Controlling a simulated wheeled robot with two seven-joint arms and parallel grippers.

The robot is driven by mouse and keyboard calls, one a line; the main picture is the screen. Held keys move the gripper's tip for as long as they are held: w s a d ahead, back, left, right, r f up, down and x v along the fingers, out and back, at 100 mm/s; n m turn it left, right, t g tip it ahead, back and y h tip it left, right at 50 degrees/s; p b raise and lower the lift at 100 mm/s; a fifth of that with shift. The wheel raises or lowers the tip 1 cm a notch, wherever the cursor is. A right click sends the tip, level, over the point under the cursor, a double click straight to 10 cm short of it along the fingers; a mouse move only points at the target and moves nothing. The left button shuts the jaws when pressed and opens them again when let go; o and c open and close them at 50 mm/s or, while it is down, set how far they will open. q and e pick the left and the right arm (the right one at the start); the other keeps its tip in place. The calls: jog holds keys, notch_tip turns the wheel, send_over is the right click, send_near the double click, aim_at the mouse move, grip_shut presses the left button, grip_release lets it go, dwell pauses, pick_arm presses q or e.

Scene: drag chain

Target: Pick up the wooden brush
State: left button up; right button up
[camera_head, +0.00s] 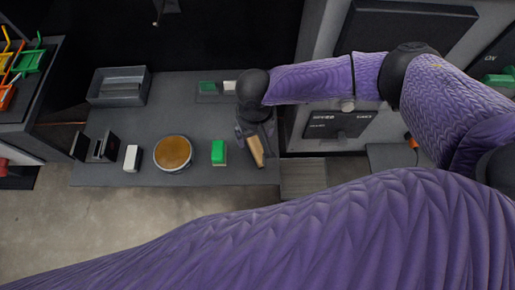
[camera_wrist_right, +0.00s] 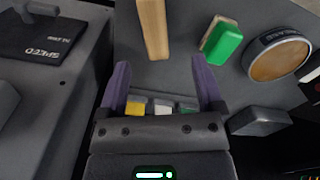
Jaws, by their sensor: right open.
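The wooden brush (camera_head: 257,153) is a long tan piece at the right end of the grey table, partly covered by my right gripper in the head view. My right gripper (camera_head: 254,133) hangs over that end of the table. In the right wrist view the brush (camera_wrist_right: 153,28) enters from the top edge, and its far end is cut off. It lies ahead of the two purple fingers of my right gripper (camera_wrist_right: 163,78), roughly in line with the gap. The fingers are apart with nothing between them. My left gripper is not in view.
A green block (camera_head: 219,153), a round brown-topped container (camera_head: 173,153) and a white block (camera_head: 132,158) stand left of the brush. A grey tray (camera_head: 118,88) sits at the back left. Small green (camera_head: 208,87) and white (camera_head: 229,86) blocks lie behind. Equipment with dark panels (camera_head: 341,122) stands right.

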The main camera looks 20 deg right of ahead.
aim_at(257, 148)
jog(key=f+b, duration=0.1)
jog(key=f, duration=0.2)
jog(key=f+b, duration=0.2)
jog(key=f, duration=0.1)
jog(key=f+b, duration=0.1)
jog(key=f, duration=0.3)
jog(key=shift+w+d, duration=0.1)
jog(key=shift+d, duration=0.2)
jog(key=shift+r, duration=0.15)
grip_shut()
